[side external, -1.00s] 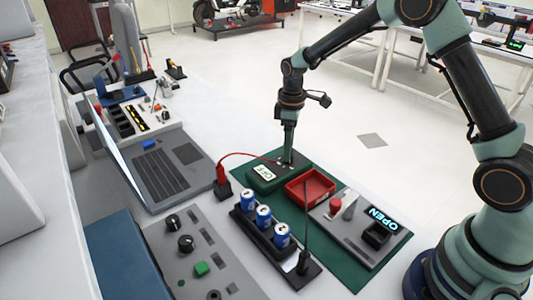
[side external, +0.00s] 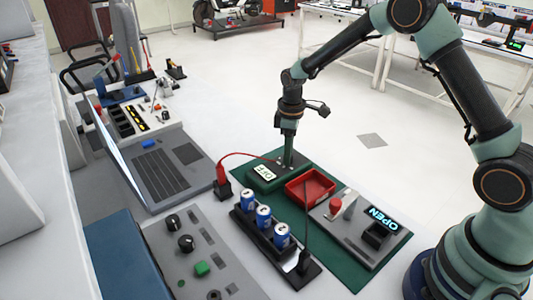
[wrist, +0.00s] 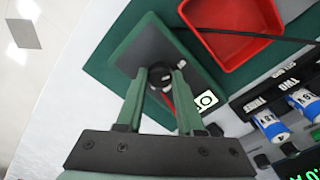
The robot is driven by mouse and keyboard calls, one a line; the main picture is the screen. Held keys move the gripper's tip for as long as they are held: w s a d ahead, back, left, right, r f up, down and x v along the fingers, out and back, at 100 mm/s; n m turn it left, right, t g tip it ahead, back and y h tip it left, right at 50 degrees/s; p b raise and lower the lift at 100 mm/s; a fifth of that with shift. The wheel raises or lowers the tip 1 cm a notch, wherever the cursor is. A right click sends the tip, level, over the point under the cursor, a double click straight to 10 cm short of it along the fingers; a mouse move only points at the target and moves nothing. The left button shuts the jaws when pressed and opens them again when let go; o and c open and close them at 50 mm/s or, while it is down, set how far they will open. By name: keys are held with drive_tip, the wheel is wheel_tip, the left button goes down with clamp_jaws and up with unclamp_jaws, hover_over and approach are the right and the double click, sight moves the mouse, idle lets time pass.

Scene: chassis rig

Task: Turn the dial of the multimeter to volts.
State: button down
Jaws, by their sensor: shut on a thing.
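The multimeter (side external: 256,181) is a green case with a dark face, lying on the green mat (side external: 345,272). Its small pale display (side external: 264,173) shows dark characters, perhaps OFF, too small to read surely. My gripper (side external: 288,164) points straight down over the far end of the multimeter. In the wrist view, my gripper (wrist: 161,73) has its two fingertips on either side of the round black dial (wrist: 160,76), shut on it. The fingers partly hide the dial, and its pointer cannot be made out. The multimeter's dark face (wrist: 150,47) shows around them.
A red tray (side external: 322,182) stands close beside the multimeter. A red lead (side external: 235,154) runs from the multimeter to a red probe (side external: 222,176).

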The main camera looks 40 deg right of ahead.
drive_tip(key=shift+m, duration=0.3)
drive_tip(key=m, duration=0.3)
drive_tip(key=shift+m, duration=0.4)
drive_tip(key=m, duration=0.4)
drive_tip(key=shift+a, duration=0.1)
drive_tip(key=c, duration=0.5)
unclamp_jaws()
drive_tip(key=shift+m, duration=0.3)
wheel_tip(320, 180, up, 12)
drive_tip(key=shift+r, duration=0.1)
drive_tip(key=shift+r, duration=0.1)
